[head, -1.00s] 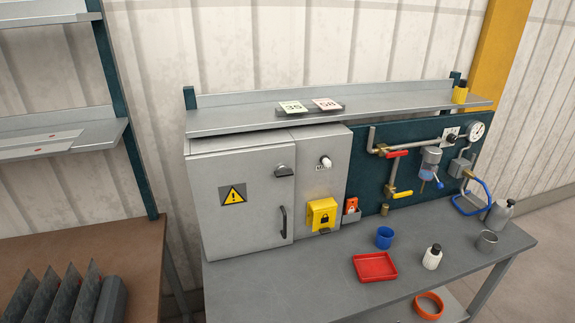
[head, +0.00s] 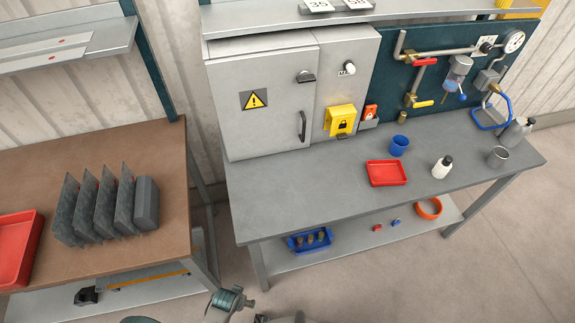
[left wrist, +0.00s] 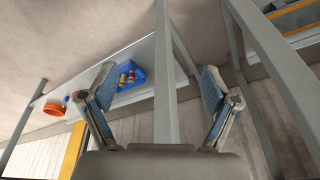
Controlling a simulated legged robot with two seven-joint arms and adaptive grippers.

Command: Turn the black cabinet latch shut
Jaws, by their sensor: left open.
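The black cabinet latch (head: 306,76) is a small dark handle on a round grey base, at the upper right of the grey cabinet door (head: 262,118) in the head view. The latch looks roughly horizontal, and the door looks nearly flush with the cabinet front. My left gripper (left wrist: 158,88) is open and empty in the left wrist view, below the level of the bench top and well away from the latch. Parts of my own body show at the bottom edge of the head view. My right gripper is not in view.
A dark door handle (head: 302,127) sits below the latch. The yellow lock box (head: 341,120) is beside the door. The grey bench (head: 290,188) holds a red tray (head: 387,173) and a blue cup (head: 399,145). A lower shelf carries a blue bin (head: 308,241). Open floor lies in front.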

